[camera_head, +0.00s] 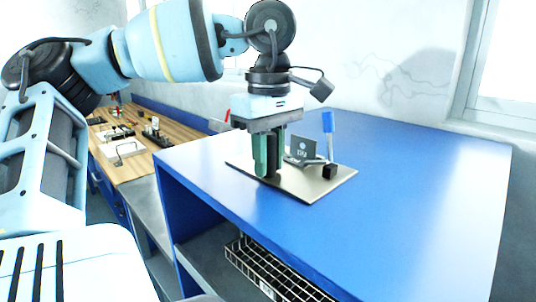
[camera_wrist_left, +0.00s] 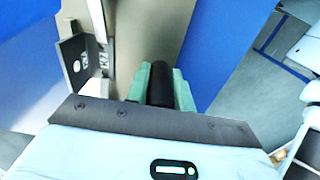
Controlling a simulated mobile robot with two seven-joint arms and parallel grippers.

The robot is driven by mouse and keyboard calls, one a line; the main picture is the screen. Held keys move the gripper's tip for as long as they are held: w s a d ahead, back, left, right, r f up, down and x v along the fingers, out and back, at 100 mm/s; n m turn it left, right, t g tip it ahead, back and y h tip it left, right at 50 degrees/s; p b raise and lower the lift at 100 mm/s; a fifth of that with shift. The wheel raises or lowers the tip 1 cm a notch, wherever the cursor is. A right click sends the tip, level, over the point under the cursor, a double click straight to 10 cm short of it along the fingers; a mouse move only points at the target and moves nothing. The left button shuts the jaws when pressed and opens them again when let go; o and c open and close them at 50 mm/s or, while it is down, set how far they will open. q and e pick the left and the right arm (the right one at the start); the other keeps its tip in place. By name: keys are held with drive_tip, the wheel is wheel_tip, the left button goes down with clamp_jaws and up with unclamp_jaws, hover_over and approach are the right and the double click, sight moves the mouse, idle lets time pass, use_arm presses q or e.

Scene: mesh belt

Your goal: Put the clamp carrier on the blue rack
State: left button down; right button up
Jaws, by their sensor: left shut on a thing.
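The clamp carrier (camera_head: 312,188) is a flat metallic plate with a dark upright bracket, a black block and a blue-topped upright part. It is over the blue top of the rack (camera_head: 420,200), near its left edge; I cannot tell whether it touches. My left gripper (camera_head: 267,170) points down at the plate's left part, with green fingers. In the left wrist view the fingers (camera_wrist_left: 160,78) are shut on a black upright part of the carrier (camera_wrist_left: 150,30). The fingers hide most of that part. My right gripper is not in view.
A wooden workbench (camera_head: 145,160) with small parts and a white tray stands at the left. A wire basket (camera_head: 265,270) sits below the blue top. The right part of the blue top is clear. A wall and window are behind.

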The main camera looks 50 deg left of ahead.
use_arm(q)
drive_tip(key=c, duration=1.2)
unclamp_jaws()
wheel_tip(320, 180, up, 12)
drive_tip(key=shift+r, duration=0.1)
